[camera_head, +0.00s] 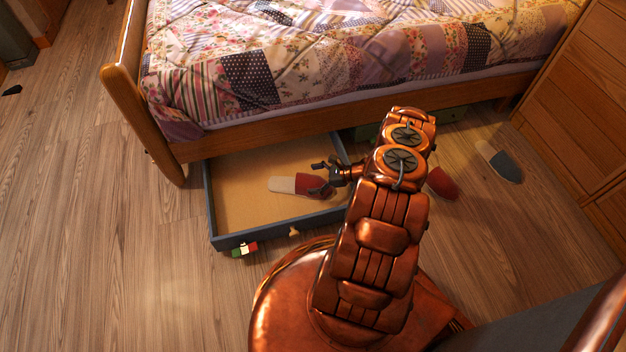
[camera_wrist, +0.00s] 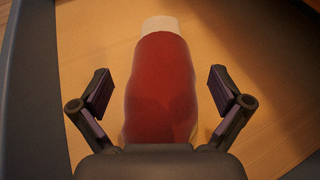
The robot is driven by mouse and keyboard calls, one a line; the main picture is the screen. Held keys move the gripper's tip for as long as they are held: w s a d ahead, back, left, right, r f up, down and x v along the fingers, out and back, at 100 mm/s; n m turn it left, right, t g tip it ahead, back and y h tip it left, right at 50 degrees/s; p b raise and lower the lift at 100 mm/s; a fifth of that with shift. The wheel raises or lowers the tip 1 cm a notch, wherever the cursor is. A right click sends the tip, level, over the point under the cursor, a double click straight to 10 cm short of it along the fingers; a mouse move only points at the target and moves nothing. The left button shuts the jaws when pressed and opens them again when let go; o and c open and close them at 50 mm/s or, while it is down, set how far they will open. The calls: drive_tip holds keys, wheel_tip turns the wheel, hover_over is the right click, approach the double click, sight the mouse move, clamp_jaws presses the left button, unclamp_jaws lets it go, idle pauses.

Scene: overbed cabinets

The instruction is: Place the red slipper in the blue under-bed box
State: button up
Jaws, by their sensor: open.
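The blue under-bed box (camera_head: 268,235) is pulled out from under the bed, with a light wooden floor inside. A red slipper (camera_head: 312,185) with a pale sole (camera_head: 282,185) is inside the box, toward its right side. In the wrist view the red slipper (camera_wrist: 160,85) lies between my open fingers, with gaps on both sides. My gripper (camera_head: 324,178) is over the box's right part, at the slipper's red end, and is open (camera_wrist: 160,93). Another red slipper (camera_head: 441,183) lies on the floor right of my arm, partly hidden by it.
A dark blue-grey slipper (camera_head: 504,166) lies on the floor near the wooden cabinet (camera_head: 570,105). The bed frame (camera_head: 260,131) rises behind the box. A small multicoloured block (camera_head: 244,249) is at the box's front.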

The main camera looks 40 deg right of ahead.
drive_tip(key=shift+r, duration=0.4)
drive_tip(key=p+v, duration=0.4)
drive_tip(key=v, duration=0.8)
wheel_tip(320, 180, up, 18)
drive_tip(key=n+g+y, duration=0.3)
drive_tip(key=n+g, duration=0.2)
drive_tip(key=n, duration=0.3)
hover_over(302, 184)
drive_tip(key=s+a+r+n+g+h, duration=0.1)
drive_tip(key=a+r+n+g, duration=0.2)
drive_tip(key=a+r, duration=0.4)
drive_tip(key=s+a+r+n+g, duration=0.2)
drive_tip(key=a+r+n, duration=0.1)
drive_tip(key=a+r, duration=0.35)
drive_tip(key=s+a+r+n+g+h, duration=0.45)
drive_tip(key=s+a+r+n, duration=0.25)
drive_tip(key=s+a+r, duration=0.4)
drive_tip(key=s+d+r+n+h, duration=0.1)
drive_tip(key=s+n+h, duration=0.2)
drive_tip(key=s, duration=0.6)
drive_tip(key=s+d+r+n+t+h, duration=0.1)
drive_tip(key=s+d+r+n+h, duration=0.1)
drive_tip(key=s, duration=0.7)
drive_tip(key=shift+s+d+r+n+h, duration=0.25)
drive_tip(key=shift+n+h, duration=0.45)
drive_tip(key=shift+h, duration=0.35)
